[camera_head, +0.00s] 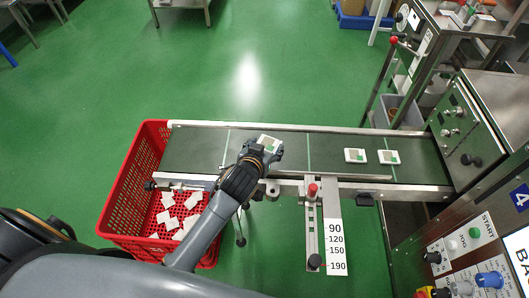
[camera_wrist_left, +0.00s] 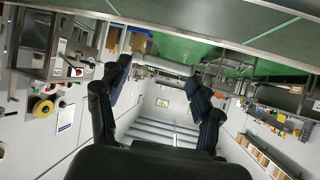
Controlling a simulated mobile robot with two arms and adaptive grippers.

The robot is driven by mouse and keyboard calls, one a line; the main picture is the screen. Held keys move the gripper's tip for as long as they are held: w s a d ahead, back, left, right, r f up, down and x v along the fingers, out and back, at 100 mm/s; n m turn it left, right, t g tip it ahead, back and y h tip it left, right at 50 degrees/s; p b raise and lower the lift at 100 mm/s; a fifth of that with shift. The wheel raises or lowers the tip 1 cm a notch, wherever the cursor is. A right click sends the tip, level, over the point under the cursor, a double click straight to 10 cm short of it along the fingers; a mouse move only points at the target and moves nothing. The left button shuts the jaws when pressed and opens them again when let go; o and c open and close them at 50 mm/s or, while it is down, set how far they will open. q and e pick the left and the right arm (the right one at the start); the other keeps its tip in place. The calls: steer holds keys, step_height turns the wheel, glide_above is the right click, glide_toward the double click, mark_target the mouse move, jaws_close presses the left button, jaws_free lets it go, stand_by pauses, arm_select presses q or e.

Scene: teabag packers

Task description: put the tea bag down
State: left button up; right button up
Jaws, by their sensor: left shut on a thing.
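My left gripper (camera_head: 267,151) is above the dark green conveyor belt (camera_head: 195,150), near its front edge. It is shut on a white tea bag (camera_head: 268,140) with a green-grey label, partly hidden by the fingers. In the left wrist view the gripper (camera_wrist_left: 160,72) shows two dark fingers with a thin white edge of the tea bag (camera_wrist_left: 162,64) between the tips. Whether the bag touches the belt cannot be told. Two similar tea bags, one in the middle (camera_head: 355,156) and one to its right (camera_head: 388,157), lie flat on the belt. My right gripper is not in view.
A red crate (camera_head: 143,150) with several white packets stands at the belt's left end. A metal rail (camera_head: 300,129) runs along the far side. A machine with a control panel (camera_head: 459,120) stands at the right end. Belt left of my gripper is clear.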

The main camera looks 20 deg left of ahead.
arm_select(q)
steer(key=w+f, duration=0.1)
steer(key=w+a+f, duration=0.1)
steer(key=f, duration=0.1)
steer(key=w+f, duration=0.1)
steer(key=shift+a+f, duration=0.3)
steer(key=shift+a, duration=0.1)
steer(key=shift+w+a+f+b, duration=0.2)
steer(key=shift+w+f+b, duration=0.15)
steer(key=shift+f, duration=0.1)
step_height(320, 180, down, 2)
steer(key=shift+f, duration=0.7)
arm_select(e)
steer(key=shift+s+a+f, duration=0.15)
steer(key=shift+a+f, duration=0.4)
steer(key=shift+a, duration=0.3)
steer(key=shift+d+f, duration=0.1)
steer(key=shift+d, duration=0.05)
arm_select(q)
steer(key=shift+o, duration=1)
steer(key=shift+f, duration=0.15)
steer(key=o, duration=0.4)
steer(key=shift+o, duration=0.2)
